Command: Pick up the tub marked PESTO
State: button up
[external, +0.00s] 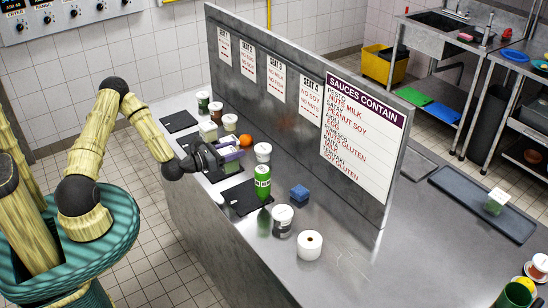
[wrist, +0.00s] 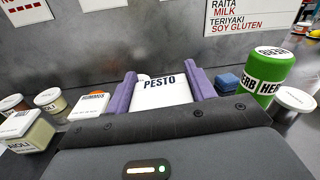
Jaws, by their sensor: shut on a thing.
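The tub marked PESTO (wrist: 160,91) is in the middle of the wrist view, its white lid and black lettering facing me. The purple fingers of my gripper (wrist: 160,92) stand on both sides of it and are shut on it. The tub's lower part is hidden behind the gripper body. In the external view my gripper (external: 230,152) is low over the counter, beside the divider, and mostly hides the tub there. I cannot tell whether the tub touches the counter.
A green HERB bottle (wrist: 275,76) and blue block (wrist: 228,83) are to the right. HUMMUS (wrist: 90,106) and AIOLI (wrist: 25,130) tubs are to the left. An orange (external: 245,140) and white tub (external: 263,151) are near the gripper.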

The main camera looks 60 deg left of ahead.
notch_tip(320, 180, up, 3)
jog(key=shift+r, duration=0.15)
dwell(0.5)
